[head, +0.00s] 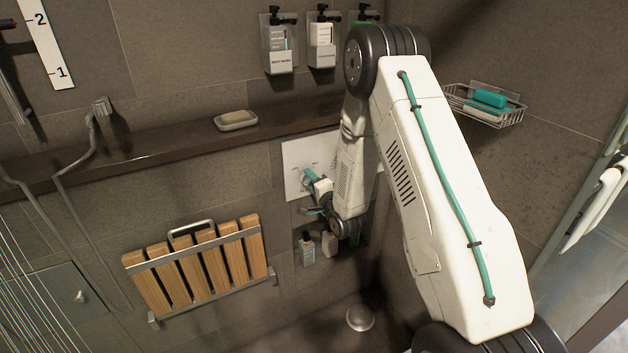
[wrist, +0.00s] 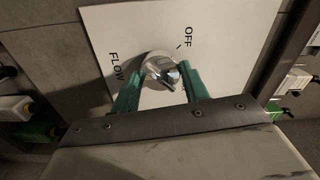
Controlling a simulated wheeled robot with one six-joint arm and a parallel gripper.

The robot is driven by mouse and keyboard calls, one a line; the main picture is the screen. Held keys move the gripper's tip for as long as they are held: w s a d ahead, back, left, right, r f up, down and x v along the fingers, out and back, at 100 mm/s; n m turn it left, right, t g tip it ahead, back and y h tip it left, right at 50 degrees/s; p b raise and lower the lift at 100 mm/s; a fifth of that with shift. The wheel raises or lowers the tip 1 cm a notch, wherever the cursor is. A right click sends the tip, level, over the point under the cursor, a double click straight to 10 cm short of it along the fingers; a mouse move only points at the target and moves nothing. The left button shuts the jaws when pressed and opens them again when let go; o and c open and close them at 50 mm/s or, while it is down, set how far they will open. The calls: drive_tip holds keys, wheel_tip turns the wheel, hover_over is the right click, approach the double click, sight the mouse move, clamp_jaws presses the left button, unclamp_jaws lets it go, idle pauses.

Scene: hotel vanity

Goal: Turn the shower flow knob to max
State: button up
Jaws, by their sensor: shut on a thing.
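The shower flow knob (wrist: 160,70) is a round chrome knob on a white wall plate (wrist: 110,30) printed with OFF and FLOW. In the wrist view my gripper (wrist: 158,82) has its two green fingers on either side of the knob's grip, shut on it. The OFF mark is to the upper right of the knob and FLOW is to the left. Lettering below the knob is partly hidden by a finger. In the head view the white plate (head: 294,165) is on the back wall, and my gripper (head: 308,176) is against it; my arm covers its right part.
A ledge (head: 170,146) with a soap dish (head: 235,121) runs above the plate. A folded wooden seat (head: 198,262) is on the wall at the lower left. Pump dispensers (head: 279,45) hang above, a wire basket (head: 487,104) is right. Small bottles (head: 307,250) stand below the plate.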

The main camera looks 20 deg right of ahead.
drive_tip(key=shift+w+a+r, duration=0.1)
drive_tip(key=shift+a+r, duration=0.1)
drive_tip(key=o, duration=1)
drive_tip(key=shift+a, duration=0.1)
drive_tip(key=shift+d, duration=0.25)
drive_tip(key=s, duration=0.8)
drive_tip(key=shift+d, duration=0.1)
